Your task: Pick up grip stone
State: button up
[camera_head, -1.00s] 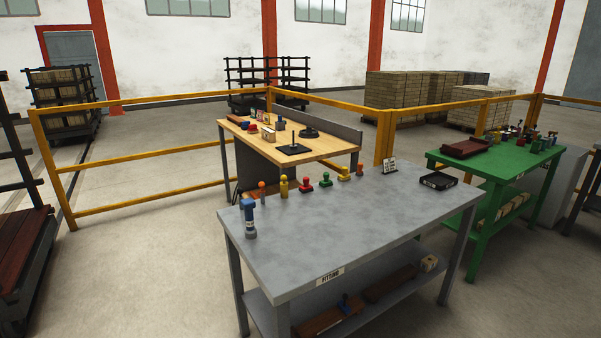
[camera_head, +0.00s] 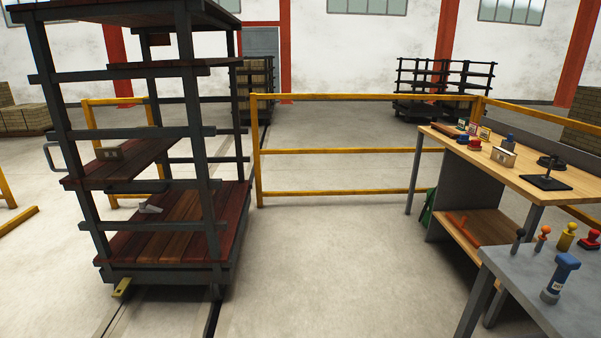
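I cannot tell for certain which thing is the grip stone. A small brownish block (camera_head: 112,154) with dark marks lies on the middle shelf of the rack cart (camera_head: 150,180) at left. A pale grey object (camera_head: 150,208), too small to make out, lies on the cart's lower deck. A pale block (camera_head: 503,157) stands on the wooden bench (camera_head: 470,150) at right, near a blue-topped piece (camera_head: 508,141). My gripper is not in view.
The grey table (camera_head: 510,285) at lower right holds a blue tool (camera_head: 560,278) and several knobbed pieces. A yellow railing (camera_head: 335,147) runs behind. Floor rails (camera_head: 213,320) run under the cart. The floor (camera_head: 320,270) between cart and benches is clear.

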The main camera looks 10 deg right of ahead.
aim_at(463, 138)
jog(key=i, duration=0.75)
jog(key=i+j, duration=0.15)
jog(key=i, duration=0.65)
jog(key=i+z, duration=0.15)
jog(key=i, duration=1.7)
jog(key=i+z, duration=0.25)
jog(key=i, duration=0.35)
jog(key=i+z, duration=0.25)
jog(key=i, duration=0.3)
jog(key=i+j+z, duration=0.25)
jog(key=i, duration=0.3)
